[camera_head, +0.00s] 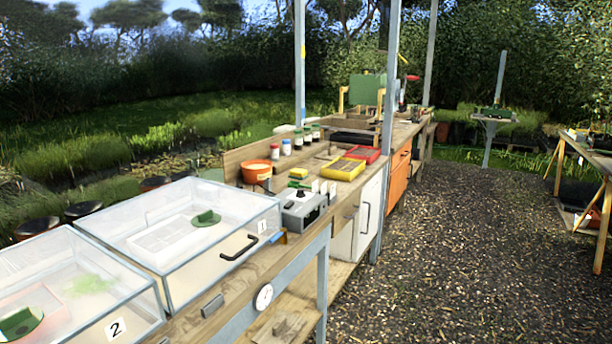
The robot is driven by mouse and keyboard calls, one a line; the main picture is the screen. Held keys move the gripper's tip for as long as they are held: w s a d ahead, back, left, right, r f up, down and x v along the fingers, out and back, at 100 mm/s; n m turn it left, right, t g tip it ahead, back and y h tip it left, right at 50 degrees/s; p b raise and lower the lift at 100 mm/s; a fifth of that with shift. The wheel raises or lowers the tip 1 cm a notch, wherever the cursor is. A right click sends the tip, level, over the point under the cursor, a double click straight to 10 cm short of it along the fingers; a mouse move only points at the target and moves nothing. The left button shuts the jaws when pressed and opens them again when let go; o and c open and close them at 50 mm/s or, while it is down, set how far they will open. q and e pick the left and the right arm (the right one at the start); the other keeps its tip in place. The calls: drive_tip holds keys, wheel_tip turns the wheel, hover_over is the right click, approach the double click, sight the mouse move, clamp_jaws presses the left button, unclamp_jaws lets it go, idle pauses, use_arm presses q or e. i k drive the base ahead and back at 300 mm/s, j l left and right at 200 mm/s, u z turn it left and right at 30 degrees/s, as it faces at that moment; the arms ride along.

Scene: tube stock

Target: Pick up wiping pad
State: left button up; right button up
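I cannot tell for certain which item is the wiping pad. A green round pad with a raised part (206,218) shows at the clear box marked 1 (255,222). A similar green pad (20,323) shows at the clear box marked 2 (150,300), cut by the left edge. I cannot tell whether these pads lie on the lids or inside. A small yellow and green block (298,173) lies on the bench behind the grey device. Neither of my grippers is in view.
The wooden bench (270,262) also holds an orange bowl (257,172), a grey device with a knob (302,208), a yellow tray (342,170), a red tray (363,154) and several small jars. The gravel ground (450,260) to the right is clear.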

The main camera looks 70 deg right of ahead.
sight(296, 173)
drive_tip(key=z, duration=2.1)
drive_tip(key=i+l, duration=0.3)
drive_tip(key=i+l+u, duration=0.1)
drive_tip(key=i+l, duration=0.2)
drive_tip(key=l, duration=0.2)
drive_tip(key=i+l+u, duration=0.1)
drive_tip(key=i+l, duration=0.45)
drive_tip(key=l, duration=0.3)
drive_tip(key=i+l+u, duration=0.1)
drive_tip(key=i+l, duration=0.15)
drive_tip(key=l, duration=0.2)
